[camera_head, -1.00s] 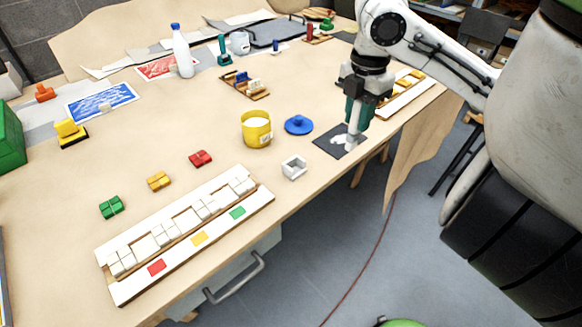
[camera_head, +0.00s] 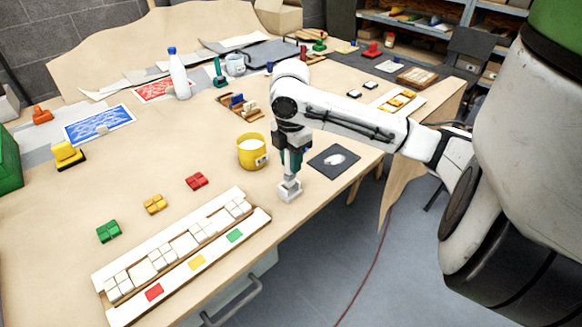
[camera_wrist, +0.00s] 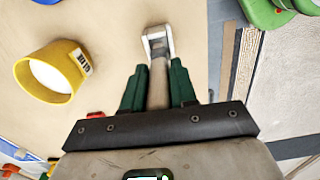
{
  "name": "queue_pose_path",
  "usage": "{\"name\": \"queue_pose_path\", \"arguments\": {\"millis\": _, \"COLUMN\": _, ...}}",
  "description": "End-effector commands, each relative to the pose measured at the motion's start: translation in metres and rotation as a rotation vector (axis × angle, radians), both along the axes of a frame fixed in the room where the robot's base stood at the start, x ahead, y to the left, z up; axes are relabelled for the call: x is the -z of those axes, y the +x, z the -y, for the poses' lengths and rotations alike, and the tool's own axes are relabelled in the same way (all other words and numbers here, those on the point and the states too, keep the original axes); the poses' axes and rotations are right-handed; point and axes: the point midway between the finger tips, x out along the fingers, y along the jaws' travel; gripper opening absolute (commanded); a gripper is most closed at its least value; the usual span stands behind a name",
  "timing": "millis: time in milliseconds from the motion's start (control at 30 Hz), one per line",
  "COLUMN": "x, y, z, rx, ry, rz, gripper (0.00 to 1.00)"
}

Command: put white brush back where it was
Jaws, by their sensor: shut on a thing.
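My gripper (camera_head: 290,170) points down with its dark green fingers shut on the white brush. In the wrist view the brush (camera_wrist: 158,85) shows as a pale grey-beige handle between the fingers (camera_wrist: 157,70). The small white square holder (camera_head: 289,193) stands on the table directly below the fingers. It also shows in the wrist view (camera_wrist: 157,36), with the brush's far end at its opening. I cannot tell how deep the brush sits in it. A dark mat (camera_head: 322,165) with a white smear lies to the right of the gripper.
A yellow cup (camera_head: 251,153) with white contents stands close on the left. A white rack (camera_head: 219,246) with pale blocks and coloured squares lies at the front left. Red (camera_head: 197,181), yellow (camera_head: 155,204) and green (camera_head: 109,231) blocks sit nearby. The table's front edge is close.

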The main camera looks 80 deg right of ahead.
Motion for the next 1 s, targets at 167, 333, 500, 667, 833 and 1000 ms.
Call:
{"name": "queue_pose_path", "arguments": {"millis": 167, "x": 0.026, "y": 0.0, "z": 0.0, "rx": 0.002, "ry": 0.003, "rz": -0.001, "gripper": 0.0}}
{"name": "queue_pose_path", "arguments": {"millis": 333, "x": 0.031, "y": 0.0, "z": 0.0, "rx": 0.0, "ry": 0.0, "rz": 0.0, "gripper": 0.0}}
{"name": "queue_pose_path", "arguments": {"millis": 500, "x": 0.032, "y": 0.0, "z": 0.0, "rx": 0.0, "ry": 0.001, "rz": 0.001, "gripper": 0.0}}
{"name": "queue_pose_path", "arguments": {"millis": 667, "x": 0.034, "y": 0.0, "z": 0.0, "rx": 0.0, "ry": 0.001, "rz": 0.001, "gripper": 0.33}}
{"name": "queue_pose_path", "arguments": {"millis": 833, "x": 0.034, "y": 0.0, "z": 0.0, "rx": 0.0, "ry": 0.001, "rz": 0.001, "gripper": 0.49}}
{"name": "queue_pose_path", "arguments": {"millis": 1000, "x": 0.033, "y": 0.0, "z": 0.0, "rx": 0.0, "ry": 0.001, "rz": 0.001, "gripper": 0.53}}
